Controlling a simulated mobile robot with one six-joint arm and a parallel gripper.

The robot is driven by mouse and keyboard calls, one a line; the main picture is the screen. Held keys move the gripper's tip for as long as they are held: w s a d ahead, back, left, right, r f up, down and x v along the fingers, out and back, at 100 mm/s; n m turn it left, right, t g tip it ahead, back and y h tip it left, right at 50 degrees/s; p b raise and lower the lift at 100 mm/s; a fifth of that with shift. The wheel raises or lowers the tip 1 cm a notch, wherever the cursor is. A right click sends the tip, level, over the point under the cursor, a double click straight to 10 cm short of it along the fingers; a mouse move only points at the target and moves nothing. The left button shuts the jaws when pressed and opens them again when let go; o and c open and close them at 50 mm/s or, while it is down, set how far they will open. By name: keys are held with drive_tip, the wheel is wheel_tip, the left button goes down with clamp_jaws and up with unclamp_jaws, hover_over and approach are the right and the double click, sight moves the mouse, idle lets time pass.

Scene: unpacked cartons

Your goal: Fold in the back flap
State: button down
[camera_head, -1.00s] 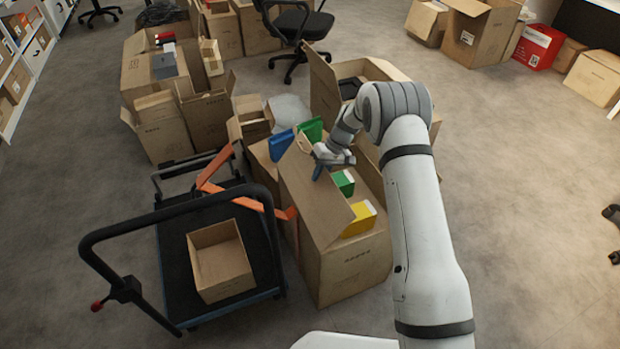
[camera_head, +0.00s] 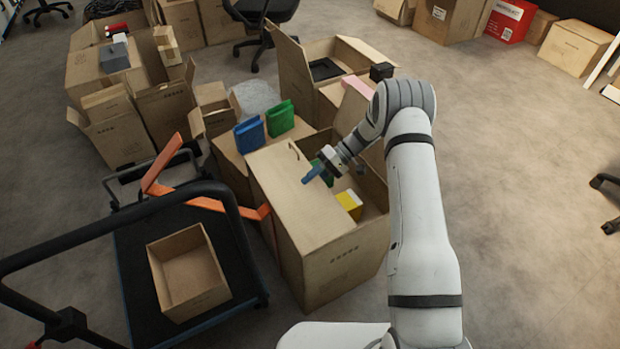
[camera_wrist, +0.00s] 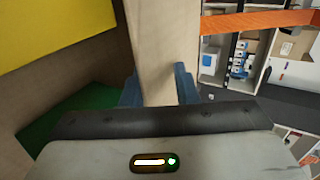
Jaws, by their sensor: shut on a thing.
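The open carton (camera_head: 345,270) stands in the middle of the head view. Its large flap (camera_head: 283,195) is on the left side and leans over part of the opening. My gripper (camera_head: 318,172) is at the inner edge of that flap. In the wrist view the blue fingers (camera_wrist: 158,88) sit on either side of the cardboard flap (camera_wrist: 165,45), shut on it. Inside the carton are a yellow box (camera_head: 350,203), also in the wrist view (camera_wrist: 45,30), and a green box (camera_wrist: 75,115), partly hidden by the flap and gripper.
A dark cart (camera_head: 130,255) with a small open box (camera_head: 190,270) stands to the left, with an orange strap (camera_head: 165,165) reaching the carton. A carton with blue (camera_head: 250,134) and green (camera_head: 280,118) items adjoins behind. Bare floor lies to the right.

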drive_tip(key=shift+f, duration=0.65)
drive_tip(key=shift+s, duration=0.1)
drive_tip(key=shift+s+a+f, duration=0.15)
drive_tip(key=shift+s, duration=0.05)
drive_tip(key=c, duration=1.6)
unclamp_jaws()
wheel_tip(320, 180, up, 11)
drive_tip(key=shift+w+f+p, duration=0.15)
drive_tip(key=shift+p, duration=0.8)
drive_tip(key=shift+c, duration=0.6)
